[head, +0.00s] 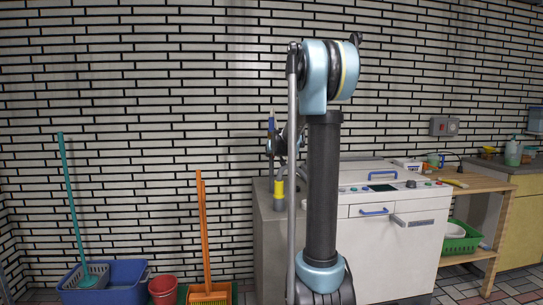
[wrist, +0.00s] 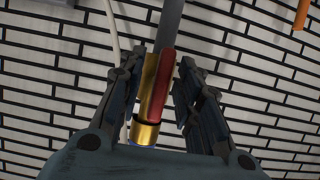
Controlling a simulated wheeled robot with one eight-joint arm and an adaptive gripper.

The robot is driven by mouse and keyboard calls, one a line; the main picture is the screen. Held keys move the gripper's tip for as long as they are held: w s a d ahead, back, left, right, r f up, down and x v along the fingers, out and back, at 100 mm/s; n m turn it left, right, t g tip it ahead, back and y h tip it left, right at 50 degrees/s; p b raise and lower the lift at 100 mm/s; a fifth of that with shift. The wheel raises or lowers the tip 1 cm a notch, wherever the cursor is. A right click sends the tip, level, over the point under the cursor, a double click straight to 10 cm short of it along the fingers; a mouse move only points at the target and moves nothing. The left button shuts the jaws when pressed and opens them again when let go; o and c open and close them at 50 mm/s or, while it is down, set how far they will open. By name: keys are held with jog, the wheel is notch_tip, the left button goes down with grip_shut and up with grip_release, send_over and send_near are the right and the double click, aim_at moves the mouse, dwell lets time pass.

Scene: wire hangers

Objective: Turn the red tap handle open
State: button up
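The red tap handle (wrist: 164,82) is a long red bar in the wrist view, lying along a brass tap body (wrist: 147,132). A grey pipe or bar (wrist: 171,22) runs on beyond it. My gripper (wrist: 162,62) is open, with one finger on each side of the handle and brass body. A gap shows between the right finger and the red bar; the left finger is close to the brass, and I cannot tell if it touches. In the head view my gripper (head: 272,138) is partly hidden by my arm, and the red handle cannot be made out.
A yellow piece on a grey post (head: 278,188) stands at the counter's left end. A white machine (head: 405,240) stands behind my arm. A blue tub (head: 128,270), a red bucket (head: 162,290) and an orange broom (head: 204,230) stand left. A brick wall lies behind.

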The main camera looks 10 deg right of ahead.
jog(key=shift+s, duration=0.15)
jog(key=v, duration=1.1)
jog(key=shift+s, duration=0.25)
jog(key=shift+r, duration=0.15)
jog(key=s+f+g, duration=0.3)
jog(key=s+f, duration=0.6)
jog(key=s, duration=0.6)
jog(key=s+f+g, duration=0.4)
jog(key=s+f, duration=0.6)
jog(key=s, duration=0.5)
jog(key=s+f+g, duration=0.4)
jog(key=s+f, duration=0.6)
jog(key=s, duration=0.6)
jog(key=shift+a+f, duration=0.25)
jog(key=shift+a, duration=0.1)
